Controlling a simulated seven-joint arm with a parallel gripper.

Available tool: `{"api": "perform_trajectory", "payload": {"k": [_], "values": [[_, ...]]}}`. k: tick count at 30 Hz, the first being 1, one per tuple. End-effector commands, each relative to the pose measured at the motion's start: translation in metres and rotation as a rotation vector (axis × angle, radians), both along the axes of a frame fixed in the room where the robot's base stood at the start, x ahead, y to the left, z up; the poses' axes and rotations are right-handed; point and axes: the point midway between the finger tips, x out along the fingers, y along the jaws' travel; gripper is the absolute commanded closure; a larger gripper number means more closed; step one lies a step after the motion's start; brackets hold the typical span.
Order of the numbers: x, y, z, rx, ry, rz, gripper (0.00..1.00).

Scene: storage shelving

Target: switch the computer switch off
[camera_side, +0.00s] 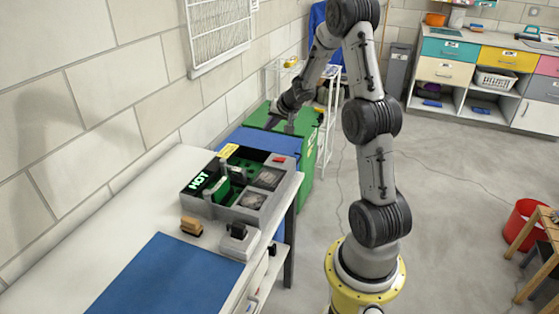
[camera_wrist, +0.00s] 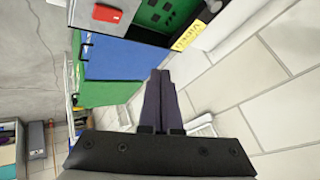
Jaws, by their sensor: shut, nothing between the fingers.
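An open grey computer case (camera_side: 233,213) sits on the white bench in the side view, with green boards inside and a "HOT" label. A small red switch (camera_side: 280,160) is on its far right rim. The red switch (camera_wrist: 107,13) and part of the case also show at the top of the wrist view. My gripper (camera_side: 277,120) is beyond the case, over the green container, apart from the switch. In the wrist view my gripper (camera_wrist: 160,76) has its dark fingers together and empty. I cannot tell from these views whether the switch is on or off.
A green container (camera_side: 308,160) with a blue panel (camera_side: 262,142) stands past the bench end. A white rack (camera_side: 325,102) is behind it. A small grey box (camera_side: 239,242), a brown block (camera_side: 191,227) and a blue mat (camera_side: 165,275) are at the near end.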

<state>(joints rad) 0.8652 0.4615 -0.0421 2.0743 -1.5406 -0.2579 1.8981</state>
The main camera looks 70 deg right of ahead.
Motion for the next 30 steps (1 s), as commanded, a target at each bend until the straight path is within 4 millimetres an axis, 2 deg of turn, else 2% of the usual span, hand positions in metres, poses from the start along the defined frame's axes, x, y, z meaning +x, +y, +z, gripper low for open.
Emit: {"api": "perform_trajectory", "payload": {"k": [2,6,20,30], "values": [[-0.009,-0.008,-0.010,0.015,0.012,-0.024,1.00],[-0.017,-0.015,-0.013,0.021,0.017,-0.045,1.00],[-0.018,-0.015,-0.016,0.021,0.016,-0.048,1.00],[-0.022,-0.015,-0.044,0.024,0.018,-0.048,1.00]]}}
